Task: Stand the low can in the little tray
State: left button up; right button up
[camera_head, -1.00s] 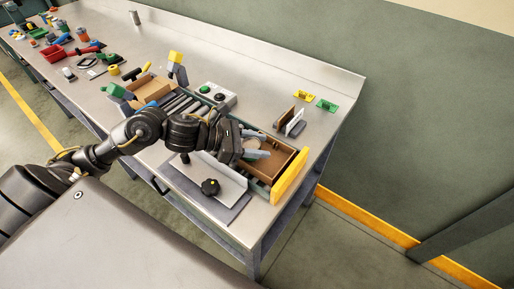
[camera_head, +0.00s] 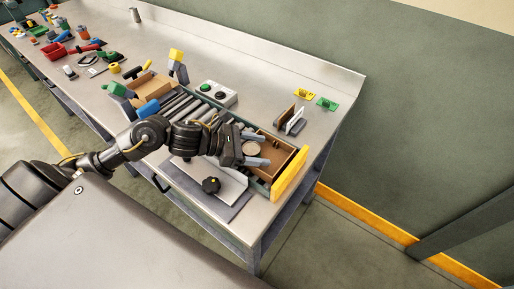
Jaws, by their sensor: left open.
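The brown little tray (camera_head: 284,151) lies at the right end of the roller track, beside a yellow end plate (camera_head: 290,175). A low can (camera_head: 251,148) shows as a pale round top at the tray's left part. My left gripper (camera_head: 257,148) is open, with one finger beyond the can and one on its near side. The can appears to stand upright, but its lower part is hidden by the gripper and I cannot tell whether the fingers touch it. My right gripper is not in view.
Rollers (camera_head: 181,104) run left of the tray. A button box (camera_head: 216,94) stands behind them. A plate with a black knob (camera_head: 211,185) lies in front. A small holder (camera_head: 290,120) stands behind the tray. The bench's back right is mostly clear.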

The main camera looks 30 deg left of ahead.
pick_arm(q)
jog(key=shift+r, duration=0.1)
jog(key=shift+r+p, duration=0.15)
jog(key=shift+p, duration=0.15)
jog(key=b+v, duration=0.1)
jog(key=v, duration=0.2)
jog(key=b+v, duration=0.1)
jog(key=v, duration=0.2)
jog(key=b+v, duration=0.2)
jog(key=v, duration=0.1)
jog(key=shift+s+a, duration=0.2)
jog(key=shift+s, duration=0.05)
jog(key=shift+v, duration=1.2)
jog(key=shift+w+r, duration=0.1)
